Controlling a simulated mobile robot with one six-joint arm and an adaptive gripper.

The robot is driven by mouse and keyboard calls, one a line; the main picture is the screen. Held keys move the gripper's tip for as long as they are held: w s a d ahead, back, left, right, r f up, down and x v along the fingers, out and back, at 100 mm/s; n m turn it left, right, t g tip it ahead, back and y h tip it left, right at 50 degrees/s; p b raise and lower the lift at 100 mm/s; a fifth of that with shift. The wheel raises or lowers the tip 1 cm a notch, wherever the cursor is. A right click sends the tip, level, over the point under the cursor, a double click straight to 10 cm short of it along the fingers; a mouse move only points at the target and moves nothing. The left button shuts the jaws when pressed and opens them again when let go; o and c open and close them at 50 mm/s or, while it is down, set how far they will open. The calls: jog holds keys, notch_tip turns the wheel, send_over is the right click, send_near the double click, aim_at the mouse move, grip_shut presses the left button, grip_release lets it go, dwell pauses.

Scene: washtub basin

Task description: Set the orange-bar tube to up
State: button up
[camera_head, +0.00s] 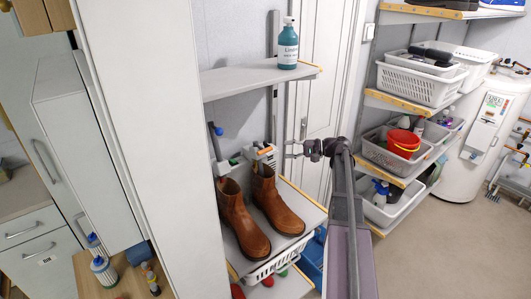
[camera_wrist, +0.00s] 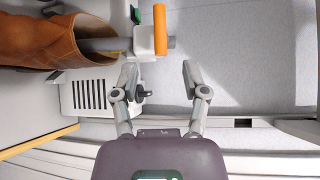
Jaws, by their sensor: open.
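The orange bar (camera_head: 265,151) sits on a white block at the back of the right brown boot (camera_head: 273,208). In the wrist view the orange bar (camera_wrist: 160,29) crosses the end of a grey tube (camera_wrist: 98,45), which runs into the boot opening (camera_wrist: 60,40). The white slotted dryer body (camera_wrist: 90,96) lies beside it. My gripper (camera_head: 298,149) is just right of the bar. In the wrist view my gripper (camera_wrist: 160,70) has its fingers apart, with nothing between them, facing the bar. The far end of the tube is hidden in the boot.
A second tube with a blue bar (camera_head: 219,131) stands upright behind the left boot (camera_head: 241,222). A shelf (camera_head: 250,78) with a teal bottle (camera_head: 288,46) is above. White baskets (camera_head: 415,84) fill the right rack. A tall white panel stands at left.

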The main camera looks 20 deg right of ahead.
aim_at(268, 150)
jog(key=b+x, duration=0.1)
jog(key=x, duration=0.8)
jog(key=shift+c, duration=0.3)
grip_shut()
